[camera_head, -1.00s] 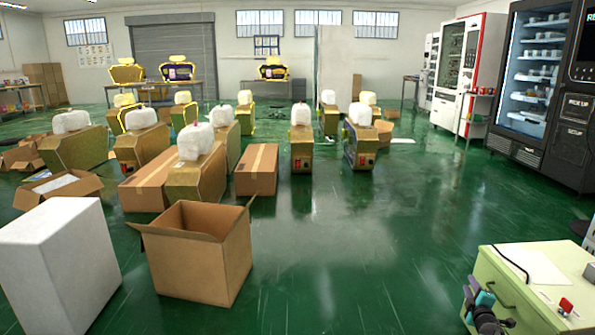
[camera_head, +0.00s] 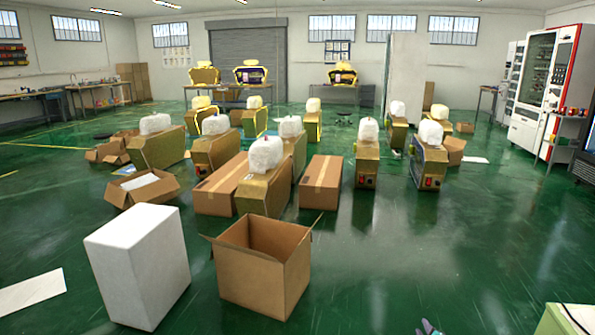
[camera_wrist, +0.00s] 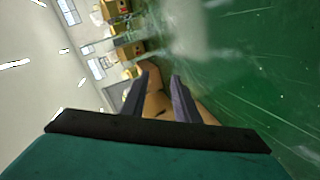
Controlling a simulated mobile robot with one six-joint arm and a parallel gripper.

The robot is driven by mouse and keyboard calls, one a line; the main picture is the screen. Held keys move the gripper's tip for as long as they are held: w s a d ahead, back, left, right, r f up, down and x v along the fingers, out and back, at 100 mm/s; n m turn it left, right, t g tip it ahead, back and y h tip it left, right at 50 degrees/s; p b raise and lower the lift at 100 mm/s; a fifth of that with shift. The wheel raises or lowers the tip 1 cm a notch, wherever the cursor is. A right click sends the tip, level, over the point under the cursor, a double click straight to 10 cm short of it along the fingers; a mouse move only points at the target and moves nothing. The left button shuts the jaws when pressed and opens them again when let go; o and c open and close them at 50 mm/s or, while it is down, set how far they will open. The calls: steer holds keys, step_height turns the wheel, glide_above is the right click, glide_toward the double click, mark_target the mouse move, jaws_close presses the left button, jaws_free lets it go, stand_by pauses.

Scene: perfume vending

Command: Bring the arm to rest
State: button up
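In the wrist view my gripper (camera_wrist: 160,76) shows two dark fingers standing apart, with a clear gap between them. They hold nothing. Through the gap, a cardboard box and the green floor show farther off. The wrist view is tilted strongly, with the room lying on its side. In the head view only a small purple and teal bit of my arm's end shows at the bottom edge, right of centre. The rest of the arm is out of that view.
An open cardboard box (camera_head: 262,275) and a white block (camera_head: 138,265) stand on the floor in front. Several gold machines with white tops stand behind. A pale green cabinet (camera_head: 562,318) is cut off at bottom right. The green floor right of the open box is clear.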

steer(key=s+a+f+m+g+p, duration=0.2)
steer(key=s+a+g+p, duration=0.3)
steer(key=s+a, duration=0.5)
steer(key=s+a+f+m+g+p, duration=0.2)
steer(key=s+a+p, duration=0.5)
steer(key=a, duration=0.5)
steer(key=s+a+m+g+y, duration=0.1)
steer(key=s+a+m+g, duration=0.1)
steer(key=s, duration=0.8)
steer(key=s+a+r+m+g+y+p, duration=0.1)
steer(key=s+a+g, duration=0.3)
steer(key=s, duration=0.7)
steer(key=s+a+r+m+g+y+p, duration=0.1)
steer(key=s+a+m+g, duration=0.2)
steer(key=s+g, duration=0.3)
steer(key=s, duration=0.5)
steer(key=shift+s+a+r+m, duration=0.15)
steer(key=shift+s+m, duration=0.1)
steer(key=shift+m, duration=0.15)
